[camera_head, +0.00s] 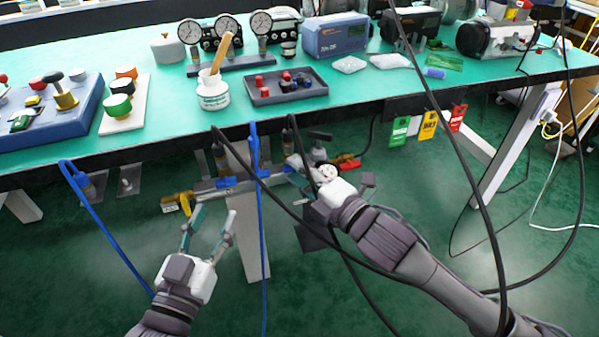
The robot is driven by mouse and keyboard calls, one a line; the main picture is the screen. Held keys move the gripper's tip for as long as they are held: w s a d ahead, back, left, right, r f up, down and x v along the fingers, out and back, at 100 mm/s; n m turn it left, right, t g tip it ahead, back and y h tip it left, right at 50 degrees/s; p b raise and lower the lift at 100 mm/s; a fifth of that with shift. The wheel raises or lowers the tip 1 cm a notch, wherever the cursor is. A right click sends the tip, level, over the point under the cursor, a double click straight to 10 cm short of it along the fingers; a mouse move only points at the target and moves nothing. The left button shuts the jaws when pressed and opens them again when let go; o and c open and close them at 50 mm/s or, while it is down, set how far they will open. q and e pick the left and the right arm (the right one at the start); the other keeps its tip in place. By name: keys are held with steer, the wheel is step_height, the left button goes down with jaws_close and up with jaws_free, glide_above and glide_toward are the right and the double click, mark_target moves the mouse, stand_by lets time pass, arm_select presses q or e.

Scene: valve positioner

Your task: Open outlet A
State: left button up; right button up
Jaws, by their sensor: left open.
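A metal air manifold pipe (245,184) runs below the bench's front edge. It carries a yellow fitting (176,203) at its left end, a blue handle (226,182) near the middle and a red handle (346,164) on the right. I cannot read which outlet is A. My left gripper (213,214) is open and empty, below and in front of the pipe's left part, its fingers pointing up toward it. My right gripper (318,180) is at the pipe's right part, by a small round gauge (327,171). Its fingers are largely hidden, so its grip is unclear.
Blue hoses (103,235) and black cables (470,180) hang in front of the bench, some across my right arm. Green (399,128), yellow (428,125) and red (457,117) tags hang at the right. A grey tray (262,98) and gauges stand on the green bench top (400,85).

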jaws_close()
steer(key=shift+m, duration=0.3)
steer(key=m+t+h+p, duration=0.1)
steer(key=m+t, duration=0.1)
steer(key=m, duration=0.5)
steer(key=m+t+h+p, duration=0.2)
steer(key=m+t, duration=0.1)
steer(key=m, duration=0.4)
steer(key=f+m+t+h+p, duration=0.1)
steer(key=m+t, duration=0.1)
steer(key=m, duration=0.5)
steer(key=shift+s+a+t+h+p, duration=0.15)
steer(key=shift+a+t+h+p, duration=0.15)
steer(key=shift+a+p, duration=0.1)
arm_select(q)
steer(key=s+a+f+g+y, duration=0.2)
steer(key=s+f+g, duration=0.4)
steer(key=f, duration=0.2)
steer(key=s+a+f+g+y, duration=0.1)
steer(key=s+a+f+g, duration=0.2)
steer(key=s+f+g, duration=0.3)
steer(key=shift+a+f+n+g+y, duration=0.3)
steer(key=shift+f+g+y, duration=0.15)
steer(key=shift+f, duration=0.55)
arm_select(e)
steer(key=shift+m, duration=0.6)
